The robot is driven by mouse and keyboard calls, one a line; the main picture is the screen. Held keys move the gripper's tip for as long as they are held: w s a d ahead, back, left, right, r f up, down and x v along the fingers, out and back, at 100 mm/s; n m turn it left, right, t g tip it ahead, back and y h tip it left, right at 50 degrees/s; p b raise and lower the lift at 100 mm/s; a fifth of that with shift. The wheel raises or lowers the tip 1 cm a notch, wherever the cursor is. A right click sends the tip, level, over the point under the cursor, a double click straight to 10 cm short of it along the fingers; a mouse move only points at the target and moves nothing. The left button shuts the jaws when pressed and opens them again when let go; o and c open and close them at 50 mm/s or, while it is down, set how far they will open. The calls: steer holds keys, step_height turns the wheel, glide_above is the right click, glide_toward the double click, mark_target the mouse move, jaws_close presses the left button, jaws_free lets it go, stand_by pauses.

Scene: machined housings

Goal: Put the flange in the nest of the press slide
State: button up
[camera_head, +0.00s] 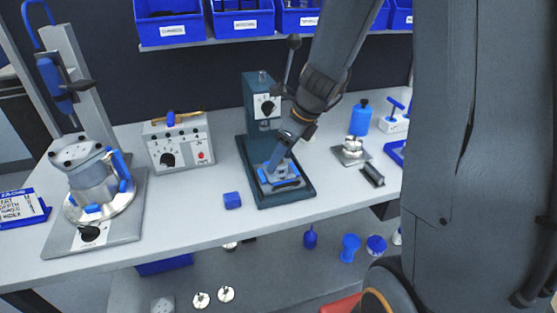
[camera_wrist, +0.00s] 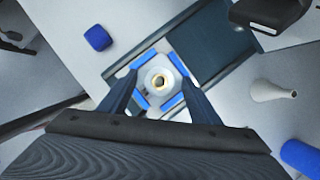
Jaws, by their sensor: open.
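The flange (camera_wrist: 166,73) is a pale round metal disc with a brass-edged centre hole. In the wrist view it lies among the blue pads of the nest (camera_wrist: 177,63) on the press slide. My gripper (camera_wrist: 160,88) is open, with one dark finger on each side of the flange. I cannot tell whether the fingers touch it or how deep it sits. In the head view my gripper (camera_head: 277,168) is low over the nest (camera_head: 287,184) at the front of the dark green press (camera_head: 258,97), and hides the flange there.
A blue block (camera_head: 232,200) lies left of the press base. A grey control box (camera_head: 180,142) and a clamped housing (camera_head: 98,180) stand further left. A plate with a round metal part (camera_head: 352,148), a dark block (camera_head: 372,175) and a blue bottle (camera_head: 360,118) stand to the right.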

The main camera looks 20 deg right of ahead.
steer(key=v, duration=0.9)
steer(key=s+a+f+n+g+h, duration=0.1)
steer(key=s+f+n, duration=0.3)
steer(key=n, duration=0.9)
steer(key=s+a+f+n+g+h, duration=0.1)
steer(key=s+f+n, duration=0.3)
steer(key=s+n, duration=0.6)
steer(key=a+n+h, duration=0.1)
steer(key=n, duration=0.3)
steer(key=shift+s, duration=0.2)
steer(key=shift+c, duration=0.3)
